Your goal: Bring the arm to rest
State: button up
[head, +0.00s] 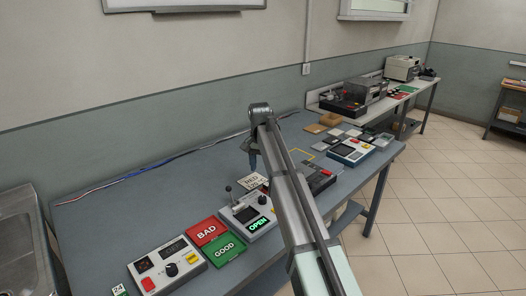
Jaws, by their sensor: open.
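My arm (297,205) reaches up and forward over the blue-grey workbench from the lower right. My gripper (252,160) hangs down from its far end, above the middle of the bench. It is open, small in this view and partly dark, and I see nothing held in it. A white card with print (254,181) lies on the bench just below it.
A device with a lit green OPEN display (257,224) stands below the gripper, beside red BAD (206,231) and green GOOD (224,248) trays. Another box device (166,266) is at lower left. More instruments (352,152) stand at right. The bench's left part is clear.

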jog(key=s+d+f+m+t+y, duration=0.1)
jog(key=s+d+f, duration=0.1)
jog(key=d+f, duration=0.75)
jog(key=s+d+f+m+t+y, duration=0.15)
jog(key=d+f, duration=0.35)
jog(key=d, duration=0.9)
jog(key=s+d+f+m+t+y, duration=0.1)
jog(key=s+d+f+m, duration=0.1)
jog(key=d+f, duration=0.8)
jog(key=s+a+f+n+g, duration=0.2)
jog(key=s+a+f, duration=0.2)
jog(key=s+f, duration=0.7)
jog(key=s+a+f+n+g, duration=0.25)
jog(key=s+a+f, duration=0.25)
jog(key=s+f, duration=0.6)
jog(key=s+a+f+n+g+h, duration=0.1)
jog(key=s+f, duration=0.4)
jog(key=s, duration=1)
jog(key=s+a+f+n+g+h, duration=0.2)
jog(key=s+a+f+n+g, duration=0.1)
jog(key=s, duration=1.3)
notch_tip(320, 180, down, 2)
jog(key=shift+s+a+f+g, duration=0.15)
jog(key=shift+s+f+g, duration=0.1)
jog(key=shift+g, duration=0.55)
